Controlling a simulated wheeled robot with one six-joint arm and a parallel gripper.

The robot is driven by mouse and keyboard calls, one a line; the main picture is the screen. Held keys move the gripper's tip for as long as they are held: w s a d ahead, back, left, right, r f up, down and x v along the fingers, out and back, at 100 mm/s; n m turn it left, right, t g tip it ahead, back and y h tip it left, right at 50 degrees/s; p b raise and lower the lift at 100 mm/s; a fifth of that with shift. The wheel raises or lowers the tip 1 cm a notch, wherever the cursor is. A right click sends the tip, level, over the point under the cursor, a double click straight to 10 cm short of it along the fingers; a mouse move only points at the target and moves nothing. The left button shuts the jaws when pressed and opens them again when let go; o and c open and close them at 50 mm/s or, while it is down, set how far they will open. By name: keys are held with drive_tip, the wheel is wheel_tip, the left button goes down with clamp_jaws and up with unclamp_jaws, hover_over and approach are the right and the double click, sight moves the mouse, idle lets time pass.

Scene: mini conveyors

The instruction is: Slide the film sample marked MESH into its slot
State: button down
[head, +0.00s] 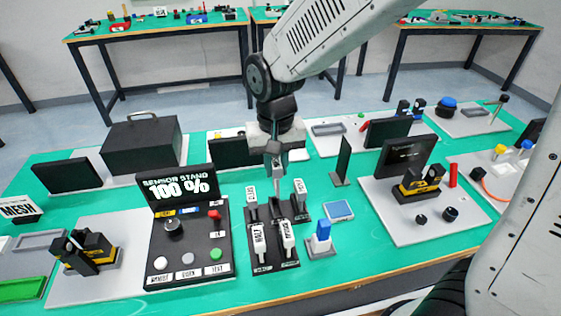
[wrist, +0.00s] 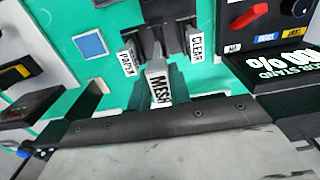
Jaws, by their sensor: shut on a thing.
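The film sample marked MESH (wrist: 158,88) shows its white label close up in the wrist view. My gripper (head: 277,182) is shut on it, above the black sample rack (head: 275,268). In the head view the label of the held sample cannot be read. The samples marked CLEAR (head: 251,196) and PAPER (head: 299,188) stand in the back of the rack; in the wrist view CLEAR (wrist: 195,44) and PAPER (wrist: 127,60) flank the MESH sample. Two more labelled samples stand in front, HALF (head: 258,240) and one hard to read (head: 288,238). The sensor stand (head: 190,262) is to the left, its display reading 100 %.
A small blue-topped block (head: 320,240) and a blue square plate (head: 339,210) lie right of the rack. A sign reading MESH (head: 18,209) stands at the far left. A dark upright panel (head: 342,160) and a yellow-black device (head: 418,188) stand to the right.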

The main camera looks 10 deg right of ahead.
sight(276, 192)
drive_tip(key=shift+f, duration=2.4)
drive_tip(key=shift+f, duration=1.9)
drive_tip(key=c, duration=1.2)
unclamp_jaws()
